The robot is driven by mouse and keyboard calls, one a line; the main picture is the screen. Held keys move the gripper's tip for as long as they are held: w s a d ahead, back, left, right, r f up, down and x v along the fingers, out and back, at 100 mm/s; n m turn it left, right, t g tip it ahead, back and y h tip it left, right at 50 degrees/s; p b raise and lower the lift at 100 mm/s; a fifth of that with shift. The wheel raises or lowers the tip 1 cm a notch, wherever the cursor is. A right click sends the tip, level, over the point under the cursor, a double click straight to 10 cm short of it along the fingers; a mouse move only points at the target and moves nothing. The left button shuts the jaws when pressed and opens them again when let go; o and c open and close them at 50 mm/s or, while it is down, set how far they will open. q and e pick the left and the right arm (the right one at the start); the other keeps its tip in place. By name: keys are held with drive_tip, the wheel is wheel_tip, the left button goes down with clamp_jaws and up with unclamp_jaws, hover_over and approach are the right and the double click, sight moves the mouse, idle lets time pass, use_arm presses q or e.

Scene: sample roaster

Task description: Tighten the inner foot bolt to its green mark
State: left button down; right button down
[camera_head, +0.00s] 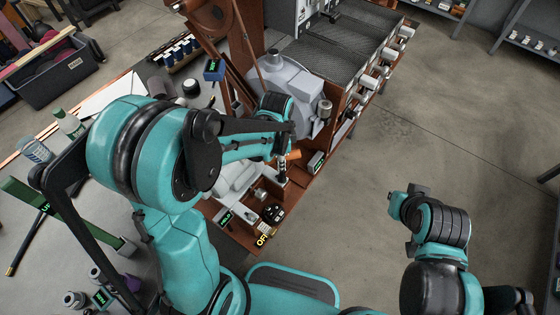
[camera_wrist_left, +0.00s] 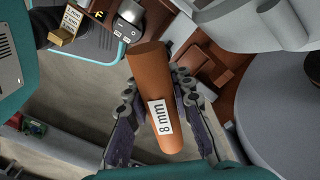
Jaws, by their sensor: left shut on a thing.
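My left gripper (camera_head: 287,152) is shut on an orange-brown tool handle (camera_wrist_left: 148,75) with a white "8 mm" label. In the left wrist view my left gripper's fingers (camera_wrist_left: 157,90) lie on either side of the handle. In the head view a bit of the orange handle (camera_head: 294,155) shows beside the gripper, and a thin shaft (camera_head: 282,170) points down toward the base of the machine. The inner foot bolt and its green mark cannot be made out; the tool and arm cover that area. My right arm's end is at the lower right, and its fingers are not clear.
The grey roaster body (camera_head: 290,85) stands right behind my left gripper. Small displays (camera_head: 225,217) and a black round part (camera_head: 272,213) sit on the brown base (camera_head: 233,236). The floor (camera_head: 420,130) at right is clear.

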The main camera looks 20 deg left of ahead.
use_arm(q)
drive_tip(key=shift+d+r+m, duration=0.1)
drive_tip(key=shift+r+m, duration=0.1)
drive_tip(key=shift+m, duration=1.3)
drive_tip(key=shift+w+m, duration=0.1)
drive_tip(key=shift+m, duration=0.6)
drive_tip(key=m, duration=0.2)
drive_tip(key=w, duration=0.1)
drive_tip(key=shift+a+f+m, duration=0.25)
drive_tip(key=shift+a+m, duration=0.05)
drive_tip(key=shift+m, duration=0.1)
drive_tip(key=shift+a+m, duration=0.1)
drive_tip(key=shift+m, duration=0.7)
drive_tip(key=m, duration=0.5)
drive_tip(key=shift+w+d+m, duration=0.1)
drive_tip(key=shift+d+m, duration=0.1)
drive_tip(key=shift+m, duration=0.2)
drive_tip(key=shift+d+m, duration=0.1)
drive_tip(key=shift+m, duration=0.8)
use_arm(e)
drive_tip(key=shift+w, duration=0.1)
use_arm(q)
drive_tip(key=shift+r, duration=0.1)
